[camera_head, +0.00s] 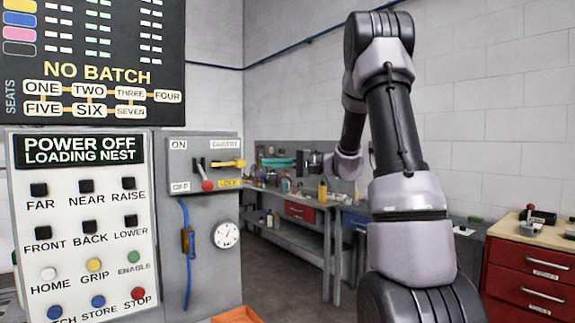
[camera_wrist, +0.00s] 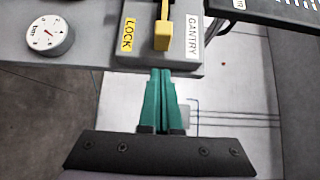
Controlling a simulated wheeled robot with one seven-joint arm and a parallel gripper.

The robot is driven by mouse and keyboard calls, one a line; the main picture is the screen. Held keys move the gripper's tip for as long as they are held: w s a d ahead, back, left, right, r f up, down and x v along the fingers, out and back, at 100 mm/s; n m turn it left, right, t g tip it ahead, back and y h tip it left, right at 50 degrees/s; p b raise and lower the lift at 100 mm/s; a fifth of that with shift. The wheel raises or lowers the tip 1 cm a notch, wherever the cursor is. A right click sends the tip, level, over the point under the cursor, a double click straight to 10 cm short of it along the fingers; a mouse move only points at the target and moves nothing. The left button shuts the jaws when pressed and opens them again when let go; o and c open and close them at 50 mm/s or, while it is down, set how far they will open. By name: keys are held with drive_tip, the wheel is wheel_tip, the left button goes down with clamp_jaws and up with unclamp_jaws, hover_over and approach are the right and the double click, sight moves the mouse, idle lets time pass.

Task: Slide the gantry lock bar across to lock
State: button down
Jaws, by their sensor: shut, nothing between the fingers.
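The yellow gantry lock bar (camera_head: 228,164) sticks out from the grey switch box, between the GANTRY label above and the yellow LOCK label (camera_head: 229,184) below. In the wrist view the bar (camera_wrist: 163,34) lies between the LOCK label (camera_wrist: 128,38) on the left and the GANTRY label (camera_wrist: 194,36) on the right. My gripper (camera_wrist: 160,72) has green fingers, shut with nothing between them. Their tips are just short of the bar's near end, roughly in line with it, apparently not touching. In the head view my gripper (camera_head: 264,162) is right of the box, pointing left.
A red-knobbed lever (camera_head: 207,184) on the same box points down towards OFF. Below are a round gauge (camera_head: 226,235) and a blue cable (camera_head: 186,270). A button panel (camera_head: 88,225) stands at left. A workbench (camera_head: 290,200) with clutter is behind; the space right of the box is open.

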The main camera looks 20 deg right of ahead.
sight(243, 165)
drive_tip(key=shift+s+a, duration=0.25)
drive_tip(key=shift+a, duration=0.9)
drive_tip(key=shift+s+a, duration=0.25)
drive_tip(key=shift+a, duration=0.85)
drive_tip(key=shift+s+a, duration=0.25)
drive_tip(key=shift+a, duration=0.5)
drive_tip(key=shift+s+a, duration=0.25)
drive_tip(key=shift+a, duration=0.5)
drive_tip(key=shift+s+a, duration=0.25)
drive_tip(key=shift+a, duration=0.5)
